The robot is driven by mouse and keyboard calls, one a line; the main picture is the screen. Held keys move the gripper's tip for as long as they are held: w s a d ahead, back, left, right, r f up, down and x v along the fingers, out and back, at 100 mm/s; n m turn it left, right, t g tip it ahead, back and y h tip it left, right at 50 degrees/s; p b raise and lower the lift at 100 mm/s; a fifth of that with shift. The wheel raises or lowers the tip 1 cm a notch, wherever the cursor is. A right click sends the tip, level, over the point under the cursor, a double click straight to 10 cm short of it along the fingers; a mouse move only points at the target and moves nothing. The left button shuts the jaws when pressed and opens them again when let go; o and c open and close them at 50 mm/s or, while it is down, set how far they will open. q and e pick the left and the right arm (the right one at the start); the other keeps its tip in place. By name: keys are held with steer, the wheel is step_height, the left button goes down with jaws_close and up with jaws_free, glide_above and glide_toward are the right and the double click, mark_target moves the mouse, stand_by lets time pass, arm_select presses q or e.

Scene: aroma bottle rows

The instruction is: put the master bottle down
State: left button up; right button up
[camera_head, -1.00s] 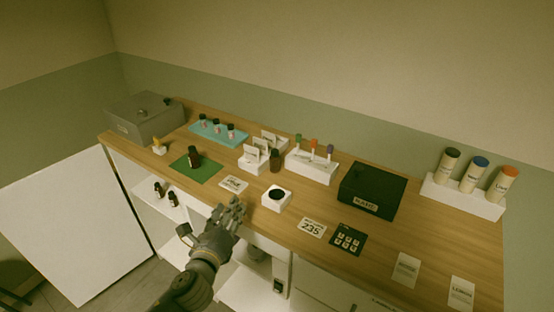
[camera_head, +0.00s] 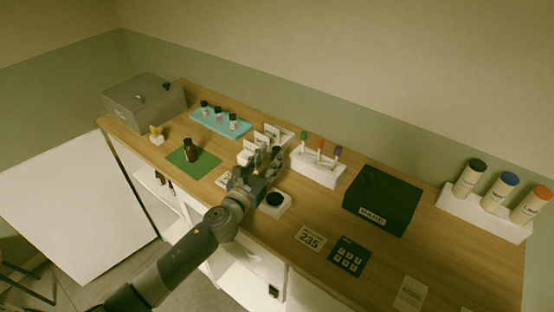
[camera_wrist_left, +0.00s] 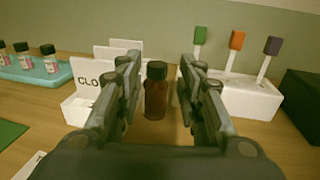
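A brown bottle with a black cap (camera_wrist_left: 156,92) stands upright on the wooden counter beside the white card holder. My left gripper (camera_head: 262,160) is open, with its fingers pointing at this bottle. In the left wrist view the bottle shows between the two fingers (camera_wrist_left: 160,85), with a gap on each side. In the head view the fingers partly hide it. Another dark bottle (camera_head: 188,150) stands on the green mat (camera_head: 205,164). I cannot tell which of them is the master bottle. My right gripper is out of view.
A white card holder (camera_wrist_left: 78,107) stands close left of the gripper, a white rack (camera_head: 318,170) with coloured sticks to the right. A white block with a dark round top (camera_head: 277,204) is close by. A black box (camera_head: 380,200) and a teal tray (camera_head: 222,124) stand farther off.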

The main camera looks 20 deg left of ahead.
mark_target(274, 151)
arm_select(q)
steer(key=w, duration=0.4)
steer(key=shift+w+d+f+p, duration=0.15)
steer(key=shift+w+d+p, duration=0.05)
steer(key=shift+w+p, duration=0.1)
steer(key=shift+w+d, duration=0.1)
steer(key=shift+w, duration=0.25)
steer(key=shift+w+f, duration=0.1)
steer(key=shift+w, duration=0.05)
steer(key=c, duration=0.7)
jaws_close()
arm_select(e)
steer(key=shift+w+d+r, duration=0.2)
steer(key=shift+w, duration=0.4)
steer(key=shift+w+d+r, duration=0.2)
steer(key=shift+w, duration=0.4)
